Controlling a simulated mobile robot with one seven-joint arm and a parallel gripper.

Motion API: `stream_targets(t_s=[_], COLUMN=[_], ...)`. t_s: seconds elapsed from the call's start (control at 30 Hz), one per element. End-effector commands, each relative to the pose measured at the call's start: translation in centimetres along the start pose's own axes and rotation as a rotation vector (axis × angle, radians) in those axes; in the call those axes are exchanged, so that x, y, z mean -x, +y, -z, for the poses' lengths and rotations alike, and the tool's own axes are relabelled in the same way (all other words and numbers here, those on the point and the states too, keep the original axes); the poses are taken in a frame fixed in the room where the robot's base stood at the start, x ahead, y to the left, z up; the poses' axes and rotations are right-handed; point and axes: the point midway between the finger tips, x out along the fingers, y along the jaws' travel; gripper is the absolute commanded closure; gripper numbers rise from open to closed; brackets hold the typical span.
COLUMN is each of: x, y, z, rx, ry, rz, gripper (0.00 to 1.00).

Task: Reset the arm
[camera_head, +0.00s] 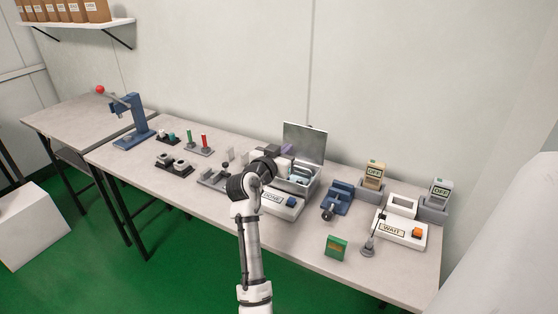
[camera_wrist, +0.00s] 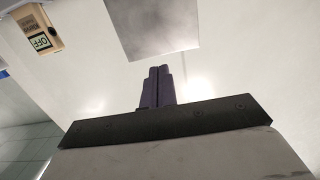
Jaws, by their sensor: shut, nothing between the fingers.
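My arm reaches up from the bottom of the head view and bends over the table (camera_head: 330,245). My gripper (camera_head: 287,149) is partly hidden behind my wrist; its purple fingers show in front of the raised lid of a grey box. In the wrist view my gripper (camera_wrist: 157,86) has its two purple fingers together with nothing between them. It is clear of the table, with a pale wall behind it. The raised metal lid (camera_wrist: 152,25) and a tan tester (camera_wrist: 38,32) reading OFF show beyond it.
The grey box (camera_head: 312,185) stands open below my gripper. Right of it are a blue vise (camera_head: 337,200), testers (camera_head: 373,175) in docks, a WAIT panel (camera_head: 400,232) and a green card (camera_head: 336,247). Switch blocks (camera_head: 172,162) and a blue press (camera_head: 133,125) stand left.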

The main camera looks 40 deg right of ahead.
Motion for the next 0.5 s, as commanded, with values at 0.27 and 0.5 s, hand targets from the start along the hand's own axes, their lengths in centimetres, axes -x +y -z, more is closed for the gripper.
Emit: stream_targets(t_s=[0.27,0.5], x=[3.1,3.4], y=[0.0,0.0], z=[-0.1,0.0], rx=[0.0,0.001], ry=[0.0,0.0], rz=[0.0,-0.001], gripper=[1.0,1.0])
